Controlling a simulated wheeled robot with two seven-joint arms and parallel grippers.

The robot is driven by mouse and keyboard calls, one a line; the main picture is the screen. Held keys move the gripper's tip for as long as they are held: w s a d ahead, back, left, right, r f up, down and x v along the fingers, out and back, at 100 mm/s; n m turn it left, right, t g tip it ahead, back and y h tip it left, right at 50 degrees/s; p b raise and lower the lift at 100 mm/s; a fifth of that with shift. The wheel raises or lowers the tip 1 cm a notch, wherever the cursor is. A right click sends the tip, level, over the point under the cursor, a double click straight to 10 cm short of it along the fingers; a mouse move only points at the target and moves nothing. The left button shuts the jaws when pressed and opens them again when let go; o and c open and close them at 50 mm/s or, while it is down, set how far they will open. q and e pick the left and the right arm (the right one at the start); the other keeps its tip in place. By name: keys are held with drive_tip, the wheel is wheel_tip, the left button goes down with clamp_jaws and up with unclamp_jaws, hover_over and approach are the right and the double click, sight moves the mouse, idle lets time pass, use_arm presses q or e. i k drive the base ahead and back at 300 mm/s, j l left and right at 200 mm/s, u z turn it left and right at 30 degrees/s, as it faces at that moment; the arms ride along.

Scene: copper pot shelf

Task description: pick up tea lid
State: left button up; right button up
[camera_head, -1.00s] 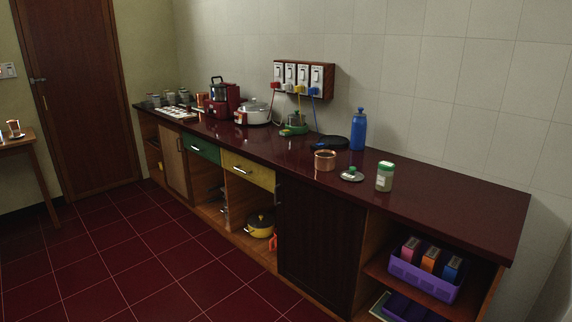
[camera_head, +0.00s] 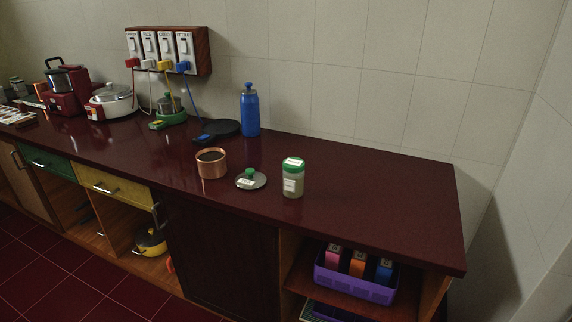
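The tea lid (camera_head: 251,180) is a round grey disc with a green knob and a small pale label. It lies flat on the dark red countertop (camera_head: 370,190). A copper pot (camera_head: 211,164) with a dark inside stands just left of it, apart from it. A clear jar (camera_head: 293,179) with a green cap and a white label stands upright close to its right. Neither of my grippers shows in the head view.
A blue bottle (camera_head: 250,110) and a dark flat pan (camera_head: 217,129) stand behind. A switch board (camera_head: 167,50) with plugged cords hangs on the wall. A purple basket (camera_head: 355,287) sits on the shelf below. The counter's right end is clear.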

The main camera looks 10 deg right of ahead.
sight(249, 180)
drive_tip(key=i+l+z, duration=0.25)
drive_tip(key=i+l, duration=0.55)
